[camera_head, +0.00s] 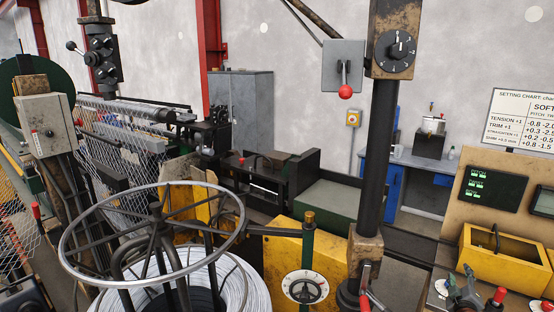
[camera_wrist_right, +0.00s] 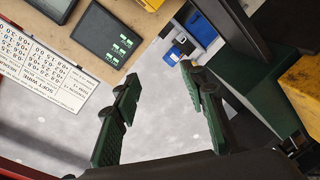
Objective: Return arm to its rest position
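My right gripper (camera_head: 468,278) shows at the bottom right of the head view, low in front of the beige control panel (camera_head: 476,215). In the right wrist view the two dark green fingers of the right gripper (camera_wrist_right: 159,74) stand wide apart. Nothing is between them but the pale wall and floor behind. I cannot make out my left gripper in the head view.
A yellow bin (camera_head: 505,262) and setting chart (camera_head: 520,120) are at the right. A black post (camera_head: 379,160) with a dial stands left of the panel. A wire spool (camera_head: 235,285) under a round hoop fills the lower left. A workbench (camera_head: 425,162) stands behind.

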